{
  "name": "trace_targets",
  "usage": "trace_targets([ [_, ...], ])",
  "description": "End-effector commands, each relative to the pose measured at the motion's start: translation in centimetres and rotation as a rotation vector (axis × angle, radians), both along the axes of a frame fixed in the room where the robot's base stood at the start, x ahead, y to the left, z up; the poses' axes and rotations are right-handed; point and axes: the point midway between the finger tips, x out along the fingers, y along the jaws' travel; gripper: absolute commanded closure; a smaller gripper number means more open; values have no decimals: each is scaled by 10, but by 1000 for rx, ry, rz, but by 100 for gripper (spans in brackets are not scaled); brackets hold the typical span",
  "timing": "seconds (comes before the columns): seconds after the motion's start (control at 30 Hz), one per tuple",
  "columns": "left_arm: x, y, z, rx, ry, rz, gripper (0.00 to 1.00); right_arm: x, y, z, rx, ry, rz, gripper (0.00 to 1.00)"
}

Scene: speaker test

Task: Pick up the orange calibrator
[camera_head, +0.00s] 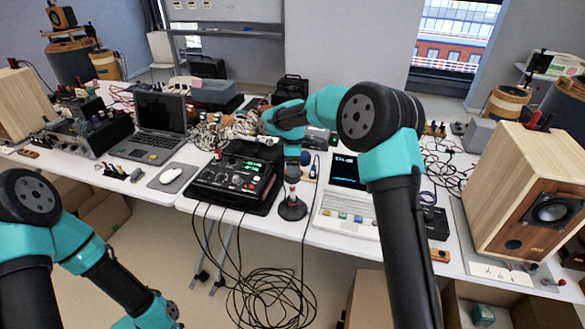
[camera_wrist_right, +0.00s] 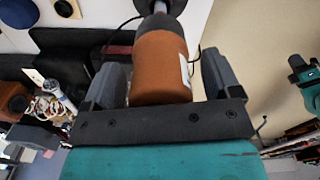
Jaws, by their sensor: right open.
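The orange calibrator (camera_wrist_right: 160,68) is an orange cylinder with a dark grey top band and a pale label on its right side. In the right wrist view it lies between the two dark fingers of my right gripper (camera_wrist_right: 163,75). The fingers are open, one on each side of it, with a small gap at the right finger. In the head view my right gripper (camera_head: 291,135) is above the table near a round-based black stand (camera_head: 292,208); I cannot clearly make out the calibrator there. My left arm shows at lower left, its gripper outside the view.
A black mixer (camera_head: 235,178) stands left of the stand and a white keyboard device (camera_head: 348,212) to its right. A laptop (camera_head: 155,128) and mouse (camera_head: 171,173) are further left. A wooden speaker (camera_head: 520,195) stands at right. Loose black cables (camera_head: 270,298) lie on the floor.

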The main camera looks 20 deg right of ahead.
Motion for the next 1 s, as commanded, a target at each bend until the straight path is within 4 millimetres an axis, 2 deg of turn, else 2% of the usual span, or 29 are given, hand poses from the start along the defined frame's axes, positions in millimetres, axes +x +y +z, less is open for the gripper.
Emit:
trace_targets([
  [0.07,0,0,0,0,0,0,100,0,0,0,0,0,0,18],
  [0.7,0,0,0,0,0,0,100,0,0,0,0,0,0,79],
  [1.0,0,0,0,0,0,0,100,0,0,3,0,-1,0,79],
])
